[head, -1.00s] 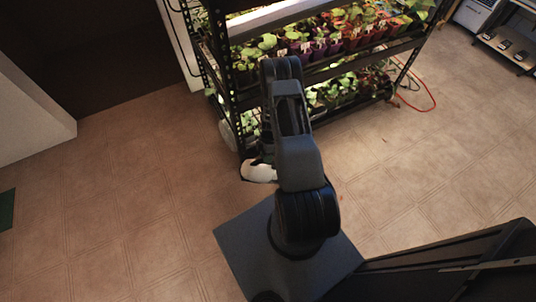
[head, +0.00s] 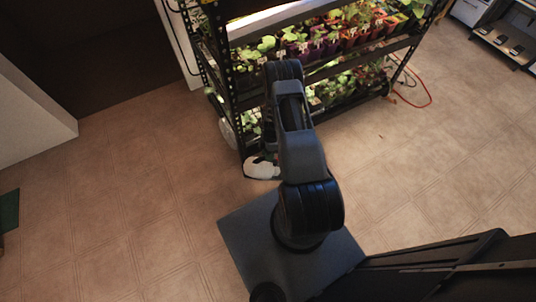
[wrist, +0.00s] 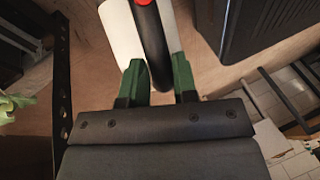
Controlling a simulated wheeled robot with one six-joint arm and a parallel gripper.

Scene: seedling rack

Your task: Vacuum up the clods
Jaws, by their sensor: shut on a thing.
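My gripper (wrist: 157,66) shows its two green fingers in the wrist view. It is shut on the black handle of a handheld vacuum (wrist: 122,32), which has a white body and a red button. In the head view the white vacuum (head: 262,168) shows low beside the rack's near post, partly hidden by my arm. A tiny dark speck (head: 380,137) lies on the floor right of my arm; it is too small to tell if it is a clod. No other clods can be made out. The vacuum's nozzle cannot be made out.
A black metal rack (head: 228,95) with lit shelves of potted seedlings stands just ahead. A red cord (head: 424,104) lies on the floor by its right end. Tiled floor is open to left and right. A white wall end (head: 38,105) stands at far left.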

